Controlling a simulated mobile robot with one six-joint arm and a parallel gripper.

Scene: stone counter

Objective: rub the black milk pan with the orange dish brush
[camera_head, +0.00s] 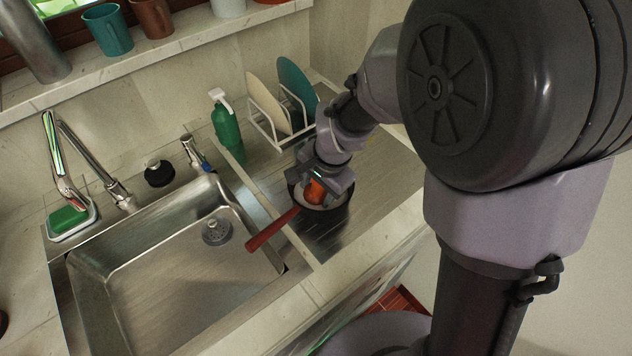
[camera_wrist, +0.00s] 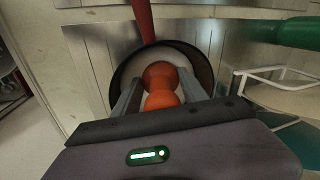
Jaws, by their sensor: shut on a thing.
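The black milk pan (camera_head: 325,224) stands on the ribbed metal drainboard right of the sink, upright, with a pale inside. Its red handle (camera_head: 272,230) points toward the sink and reaches over the sink's edge. My gripper (camera_head: 320,186) is over the pan, pointing down. It is shut on the orange dish brush (camera_head: 315,193). In the wrist view the brush (camera_wrist: 160,78) sits between the two grey fingers, with the pan's dark rim (camera_wrist: 203,66) around it. The brush's lower end is inside the pan's outline; whether it touches the bottom is hidden.
A dish rack (camera_head: 263,128) with plates and a green soap bottle (camera_head: 226,124) stand behind the pan. The empty steel sink (camera_head: 180,275) is to the left, with a faucet (camera_head: 120,195) and a green sponge (camera_head: 68,219) on a dish. Drainboard right of the pan is clear.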

